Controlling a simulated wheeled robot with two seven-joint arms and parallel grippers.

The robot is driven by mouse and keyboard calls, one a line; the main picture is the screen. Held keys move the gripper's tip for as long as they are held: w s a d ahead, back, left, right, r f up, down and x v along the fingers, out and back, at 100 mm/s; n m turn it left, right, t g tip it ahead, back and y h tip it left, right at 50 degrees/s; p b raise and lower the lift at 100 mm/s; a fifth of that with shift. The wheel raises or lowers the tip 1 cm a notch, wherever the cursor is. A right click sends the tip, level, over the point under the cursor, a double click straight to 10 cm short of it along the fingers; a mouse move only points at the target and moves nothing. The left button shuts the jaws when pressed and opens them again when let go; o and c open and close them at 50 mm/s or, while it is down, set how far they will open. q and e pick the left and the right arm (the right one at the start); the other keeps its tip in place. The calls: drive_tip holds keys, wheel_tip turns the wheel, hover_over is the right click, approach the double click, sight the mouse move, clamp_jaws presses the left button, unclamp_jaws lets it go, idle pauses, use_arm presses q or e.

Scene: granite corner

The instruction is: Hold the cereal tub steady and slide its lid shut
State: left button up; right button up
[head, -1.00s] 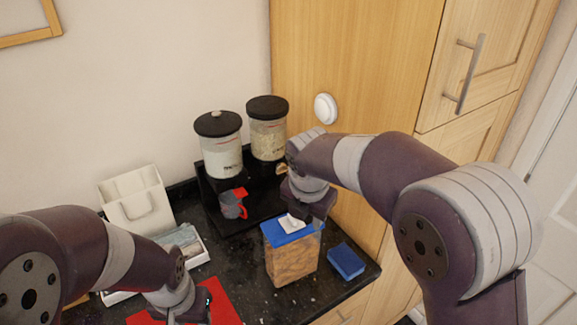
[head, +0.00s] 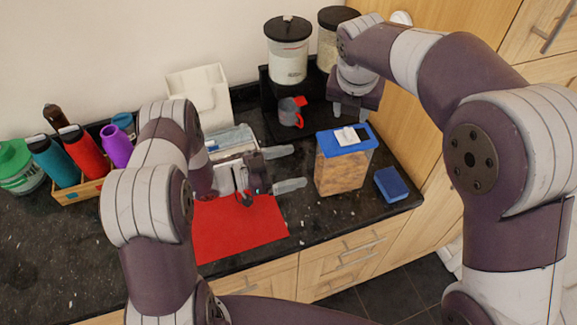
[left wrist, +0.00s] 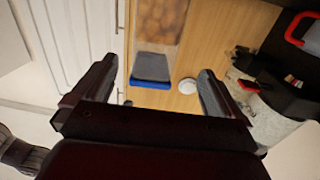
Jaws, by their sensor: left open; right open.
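The cereal tub (head: 340,172) stands upright on the dark counter, a clear box of brown cereal with a blue lid (head: 330,143). A white patch (head: 346,136) shows on the lid; I cannot tell how far the lid is shut. My left gripper (head: 285,169) is open just left of the tub, its fingers pointing at it, apart from it. In the left wrist view the tub (left wrist: 155,25) shows upside down, between and beyond the open fingers. My right gripper (head: 350,111) is open and empty, pointing down behind the lid, with no clear contact.
A blue sponge (head: 391,184) lies right of the tub near the counter edge. A red mat (head: 240,232) lies in front left. A grey and red mug (head: 290,112) and lidded jars (head: 288,55) are behind. Bottles (head: 88,155) stand in a wooden box at left.

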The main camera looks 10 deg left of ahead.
sight(337, 157)
use_arm(q)
drive_tip(key=shift+h, duration=0.3)
drive_tip(key=x, duration=1.2)
drive_tip(key=shift+d, duration=0.4)
